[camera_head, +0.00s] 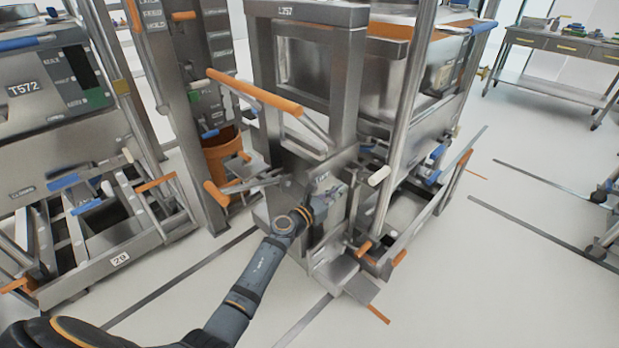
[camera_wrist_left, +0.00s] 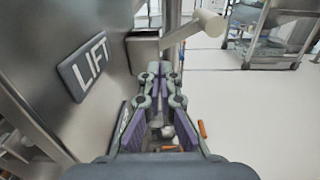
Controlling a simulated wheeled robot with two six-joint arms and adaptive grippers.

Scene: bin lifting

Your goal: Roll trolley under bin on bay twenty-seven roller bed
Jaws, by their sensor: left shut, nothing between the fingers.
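A steel lift trolley (camera_head: 345,95) with an orange push bar (camera_head: 254,90) stands in the middle of the head view, with a label reading about L257 on its top beam. A large steel bin (camera_head: 450,70) sits behind it to the right, over a low frame with orange-tipped handles. I cannot read a bay number there. My left gripper (camera_head: 324,197) is at the trolley's lower front panel, shut and empty. In the left wrist view the gripper (camera_wrist_left: 160,98) is beside a plate marked LIFT (camera_wrist_left: 85,65); contact is unclear. My right gripper is not in view.
Another bin marked T572 (camera_head: 45,85) stands at left on a frame tagged 20 (camera_head: 120,259). An orange bucket (camera_head: 223,155) is beside a labelled post. A workbench (camera_head: 560,65) stands at far right. Dark floor strips cross the open floor (camera_head: 500,270) at right.

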